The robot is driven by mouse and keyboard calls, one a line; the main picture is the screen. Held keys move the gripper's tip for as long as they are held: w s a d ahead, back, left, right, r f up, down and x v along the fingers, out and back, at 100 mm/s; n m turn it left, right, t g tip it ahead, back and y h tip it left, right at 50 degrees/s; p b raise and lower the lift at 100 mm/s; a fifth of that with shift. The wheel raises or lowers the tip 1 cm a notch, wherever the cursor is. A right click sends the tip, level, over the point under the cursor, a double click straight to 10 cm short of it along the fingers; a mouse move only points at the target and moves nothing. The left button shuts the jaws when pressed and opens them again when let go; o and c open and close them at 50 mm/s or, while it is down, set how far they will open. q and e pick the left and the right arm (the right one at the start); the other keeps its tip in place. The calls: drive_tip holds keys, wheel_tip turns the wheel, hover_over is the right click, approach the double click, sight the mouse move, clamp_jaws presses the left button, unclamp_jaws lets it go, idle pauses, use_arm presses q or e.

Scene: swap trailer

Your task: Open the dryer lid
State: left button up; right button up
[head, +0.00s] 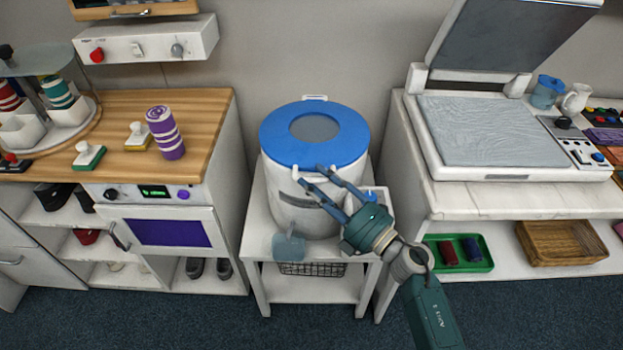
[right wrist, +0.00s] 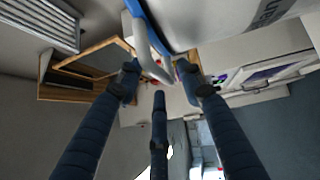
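The dryer (head: 305,212) is a white drum standing on a white stand. Its round blue lid (head: 278,140) with a grey window lies flat on top and looks closed. My right gripper (head: 312,177) is at the front rim of the lid, its blue fingers spread. In the right wrist view the lid's blue edge (right wrist: 150,28) and a white tab (right wrist: 143,58) on it show between the spread fingers (right wrist: 160,82). I cannot tell whether any finger touches the tab. My left gripper is not in view.
A grey-blue mug (head: 289,247) is at the stand's front, below the dryer. A wooden counter (head: 205,125) stands left, with a striped purple cup (head: 165,133). A white counter with an open-lidded press (head: 480,130) stands right. The wall is close behind the dryer.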

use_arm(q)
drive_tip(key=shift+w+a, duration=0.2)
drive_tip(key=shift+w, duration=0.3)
use_arm(e)
drive_tip(key=shift+x, duration=0.9)
drive_tip(key=shift+c, duration=0.5)
clamp_jaws()
